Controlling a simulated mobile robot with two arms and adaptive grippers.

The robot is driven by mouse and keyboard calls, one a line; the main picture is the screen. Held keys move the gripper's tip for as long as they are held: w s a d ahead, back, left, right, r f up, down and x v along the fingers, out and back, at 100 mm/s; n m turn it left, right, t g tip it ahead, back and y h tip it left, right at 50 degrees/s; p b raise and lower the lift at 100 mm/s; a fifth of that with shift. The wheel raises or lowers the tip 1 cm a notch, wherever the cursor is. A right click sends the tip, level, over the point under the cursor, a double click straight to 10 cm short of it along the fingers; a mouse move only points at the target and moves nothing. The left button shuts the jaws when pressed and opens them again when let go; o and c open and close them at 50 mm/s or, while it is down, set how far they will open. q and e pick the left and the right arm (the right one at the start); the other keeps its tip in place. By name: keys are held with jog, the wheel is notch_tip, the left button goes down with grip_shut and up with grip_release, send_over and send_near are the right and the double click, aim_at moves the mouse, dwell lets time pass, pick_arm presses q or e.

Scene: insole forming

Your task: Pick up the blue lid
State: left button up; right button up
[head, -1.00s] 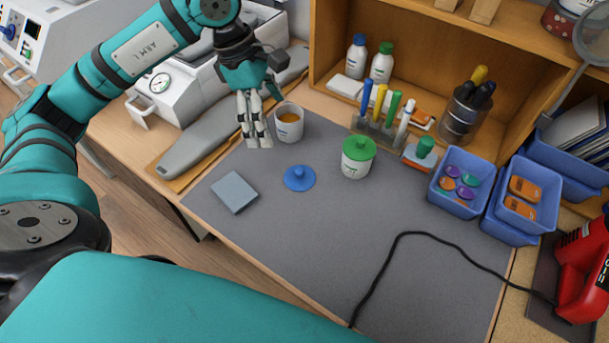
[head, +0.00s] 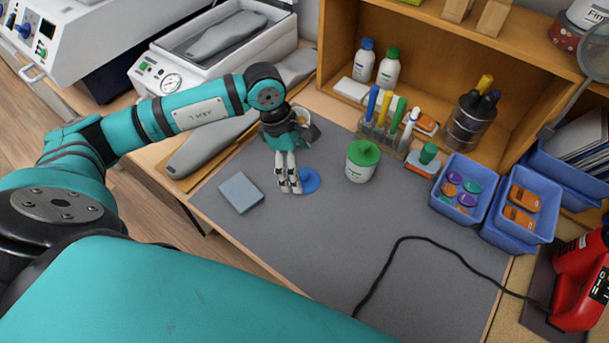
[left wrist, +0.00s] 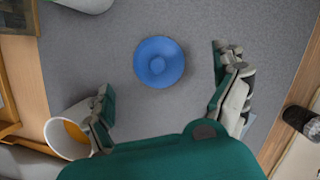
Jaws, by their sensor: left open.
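The blue lid (head: 310,181) is a round disc with a small central knob, lying flat on the grey mat (head: 330,240). In the head view my left gripper (head: 289,186) is beside its left edge and hides part of it. In the left wrist view the whole lid (left wrist: 159,62) shows, ahead of and between the spread fingers of my open left gripper (left wrist: 168,100). The fingers are apart from the lid and hold nothing. My right gripper is not in view.
A cup with orange-brown contents (left wrist: 70,130) stands close to one left finger. A green-lidded jar (head: 362,162) stands right of the lid, and a grey-blue block (head: 240,192) lies left. A black cable (head: 400,245) crosses the mat. The front middle of the mat is clear.

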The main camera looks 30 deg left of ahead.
aim_at(305, 173)
pick_arm(q)
jog(key=x, duration=0.2)
jog(key=p+x, duration=0.1)
jog(key=shift+w+d+f+p, duration=0.15)
jog(key=shift+w+f+p, duration=0.1)
jog(key=shift+f+p, duration=0.05)
jog(key=shift+d+f, duration=0.1)
jog(key=shift+f, duration=0.25)
jog(key=shift+c, duration=0.2)
jog(key=c, duration=0.9)
jog(key=shift+c, duration=0.6)
jog(key=shift+r, duration=0.1)
